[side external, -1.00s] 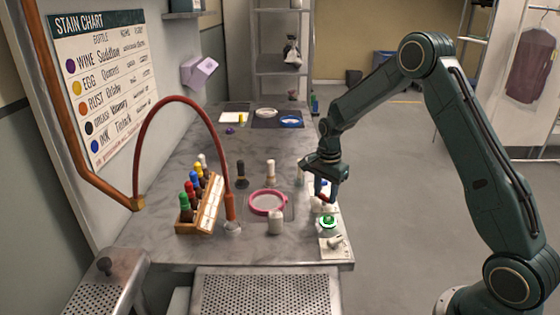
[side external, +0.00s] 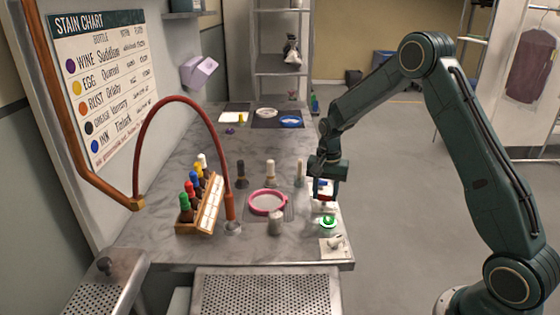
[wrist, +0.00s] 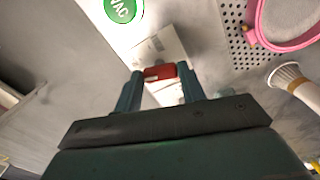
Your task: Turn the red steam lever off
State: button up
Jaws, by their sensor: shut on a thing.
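The red steam lever (wrist: 160,73) shows in the wrist view as a red grip between my two fingertips, on a white plate or base. My gripper (wrist: 162,82) is shut on it. In the side view my gripper (side external: 325,196) points down at the right edge of the steel table, with a bit of red at its fingertips. The fingers and the palm hide most of the lever, so its exact angle cannot be told.
A green button marked VAC (wrist: 122,9) is close by; it also shows in the side view (side external: 328,221). A pink hoop (side external: 267,202), a brush (wrist: 292,82) and a wooden rack of bottles (side external: 205,205) stand to the left. A red hose (side external: 180,100) arches over the table.

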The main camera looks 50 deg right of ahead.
aim_at(325, 195)
jog(key=shift+n, duration=1.7)
jog(key=shift+r, duration=0.1)
jog(key=o, duration=1)
jog(key=shift+r, duration=6.9)
